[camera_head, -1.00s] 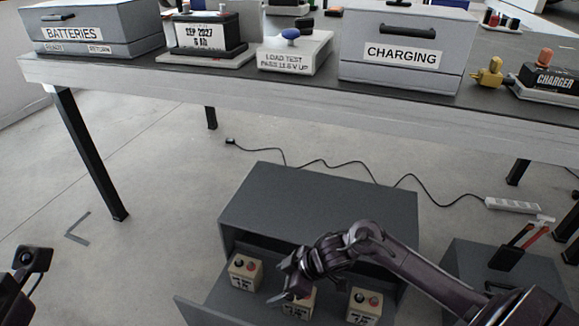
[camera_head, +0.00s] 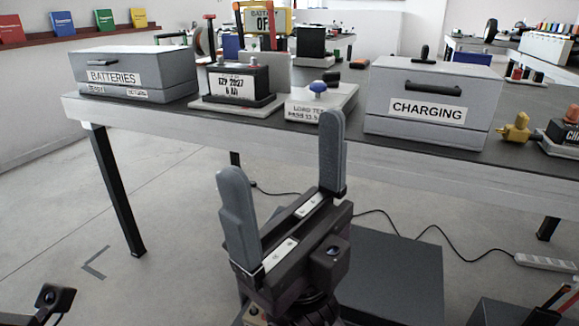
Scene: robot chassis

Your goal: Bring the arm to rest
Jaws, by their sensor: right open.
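My right gripper (camera_head: 285,165) is raised in the middle of the view, in front of the table's front edge. Its two grey fingers stand upright and wide apart, with nothing between them. My right arm comes up from the bottom, mostly hidden behind the gripper. At the lower left corner a small dark part of my left arm (camera_head: 48,300) shows; its gripper fingers cannot be made out.
The table (camera_head: 300,140) holds a batteries box (camera_head: 135,75), a dated battery (camera_head: 238,82), a load tester (camera_head: 318,98) and a charging box (camera_head: 432,95). A grey cabinet (camera_head: 390,270) stands on the floor behind my gripper. A cable runs to a power strip (camera_head: 545,262).

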